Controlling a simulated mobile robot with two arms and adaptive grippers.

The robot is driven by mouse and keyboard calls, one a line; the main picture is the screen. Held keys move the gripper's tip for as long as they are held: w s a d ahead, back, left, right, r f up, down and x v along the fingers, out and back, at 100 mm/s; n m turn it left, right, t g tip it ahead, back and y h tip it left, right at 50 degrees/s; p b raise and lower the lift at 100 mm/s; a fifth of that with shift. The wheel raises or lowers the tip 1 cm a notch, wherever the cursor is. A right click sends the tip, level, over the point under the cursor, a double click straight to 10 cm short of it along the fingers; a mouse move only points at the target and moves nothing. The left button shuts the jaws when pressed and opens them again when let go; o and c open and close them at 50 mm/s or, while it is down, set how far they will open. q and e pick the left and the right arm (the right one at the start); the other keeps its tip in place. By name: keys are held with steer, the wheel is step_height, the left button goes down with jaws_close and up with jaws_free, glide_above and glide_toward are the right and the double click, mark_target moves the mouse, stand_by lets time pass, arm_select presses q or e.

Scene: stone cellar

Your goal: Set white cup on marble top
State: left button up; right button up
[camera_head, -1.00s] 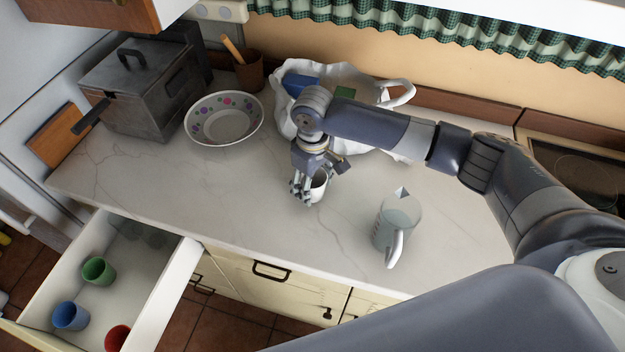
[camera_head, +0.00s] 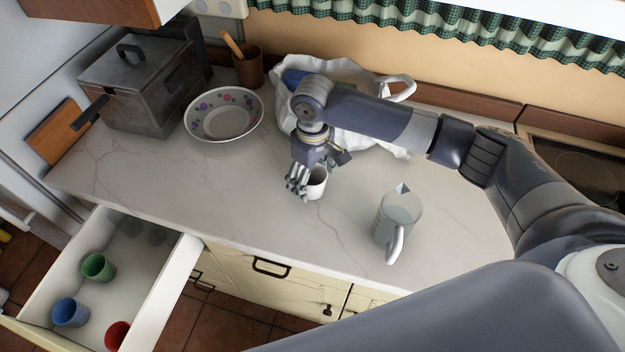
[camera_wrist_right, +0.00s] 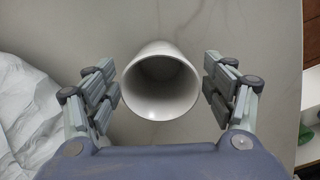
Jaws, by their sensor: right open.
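The white cup (camera_head: 317,184) stands upright on the marble top (camera_head: 240,200), near the middle of the counter. My right gripper (camera_head: 300,184) is open and low beside the cup, partly covering it in the head view. In the right wrist view the cup (camera_wrist_right: 161,82) shows its round mouth and empty inside, between the two spread fingers of the gripper (camera_wrist_right: 161,92). A gap shows on each side, so neither finger touches it. My left gripper is not in view.
A measuring jug (camera_head: 398,220) stands right of the cup. A white bag (camera_head: 378,130) lies behind my right arm. A dotted bowl (camera_head: 224,114) and a metal box (camera_head: 140,90) are at the left. An open drawer (camera_head: 165,290) holds coloured cups. The marble's front left is clear.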

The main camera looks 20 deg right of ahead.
step_height(320, 180, up, 11)
steer(key=b, duration=0.2)
steer(key=shift+f, duration=0.15)
steer(key=shift+s+f, duration=0.1)
stand_by(0.3)
